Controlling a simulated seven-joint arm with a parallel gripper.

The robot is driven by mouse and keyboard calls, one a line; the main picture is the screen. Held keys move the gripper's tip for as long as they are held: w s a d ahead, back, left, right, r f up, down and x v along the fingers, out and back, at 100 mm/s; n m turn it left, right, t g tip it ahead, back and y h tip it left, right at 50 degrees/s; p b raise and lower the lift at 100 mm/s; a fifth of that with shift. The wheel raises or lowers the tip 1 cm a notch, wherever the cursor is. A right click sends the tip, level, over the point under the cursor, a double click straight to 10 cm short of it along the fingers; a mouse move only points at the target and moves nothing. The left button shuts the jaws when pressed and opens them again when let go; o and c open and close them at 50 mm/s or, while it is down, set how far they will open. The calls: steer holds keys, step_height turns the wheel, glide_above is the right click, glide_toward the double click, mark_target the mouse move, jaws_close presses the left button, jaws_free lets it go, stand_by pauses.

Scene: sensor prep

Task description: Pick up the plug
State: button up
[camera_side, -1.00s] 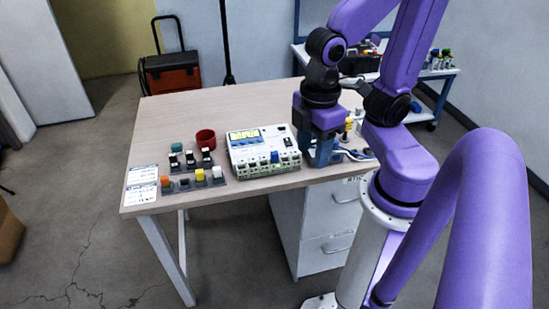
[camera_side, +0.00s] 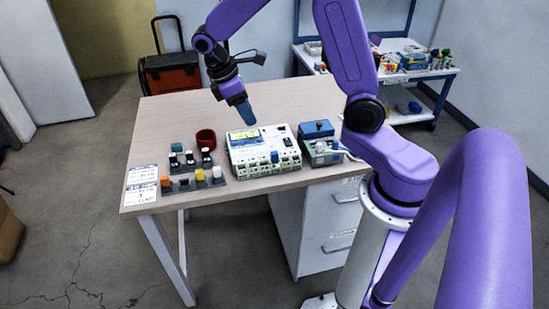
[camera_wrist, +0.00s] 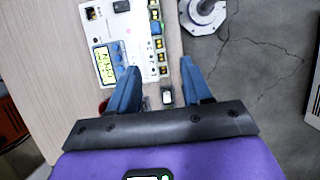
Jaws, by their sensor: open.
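I cannot tell for sure which small part is the plug. Small capped parts, orange, yellow, white, teal and black-and-white, stand in dark holders (camera_side: 183,186) at the left of the table. A blue piece (camera_side: 274,157) sits at the front of the white device (camera_side: 262,168). My gripper (camera_side: 246,116) is open and empty, raised above the table behind the device, fingers pointing down. In the wrist view, its blue fingers (camera_wrist: 160,66) are apart, with a small dark-and-white part (camera_wrist: 167,96) showing between them, well below. The device (camera_wrist: 107,28) is partly hidden by the left finger.
A red cup (camera_side: 205,138) stands behind the holders. A blue-topped box (camera_side: 317,131) with a pale cable stands right of the device. White cards (camera_side: 141,184) lie at the left edge. The table's back left (camera_side: 170,110) is clear.

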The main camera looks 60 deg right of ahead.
mark_target(273, 153)
steer(key=x, duration=1.1)
steer(key=d+x, duration=0.1)
steer(key=x, duration=0.5)
steer(key=shift+f, duration=0.25)
steer(key=shift+c, duration=0.3)
jaws_close()
